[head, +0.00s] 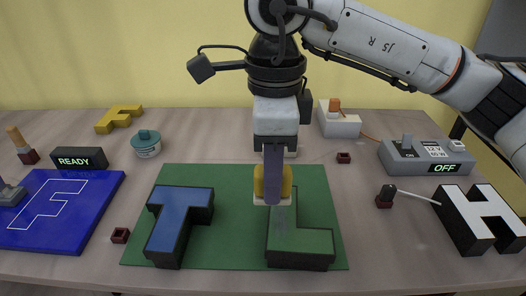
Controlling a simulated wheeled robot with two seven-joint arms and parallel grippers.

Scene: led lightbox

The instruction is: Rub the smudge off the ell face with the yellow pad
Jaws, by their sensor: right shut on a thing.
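The ell (315,243) is a block letter with a green face and dark sides, lying face up on the green mat (235,250). A faint greyish mark (281,219) shows on its upright stroke, just below the pad. My right gripper (272,190) comes down from above and is shut on the yellow pad (287,182), which has a pale underside. The pad is over the far end of the ell's upright stroke and hides part of it. I cannot tell whether it touches the face.
A blue-faced T (180,212) lies left of the ell on the mat. A blue F board (100,200) and a READY box (80,159) stand left. A white H (480,213) and a grey box reading OFF (425,160) stand right. A teal-lidded pot (147,144) stands behind.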

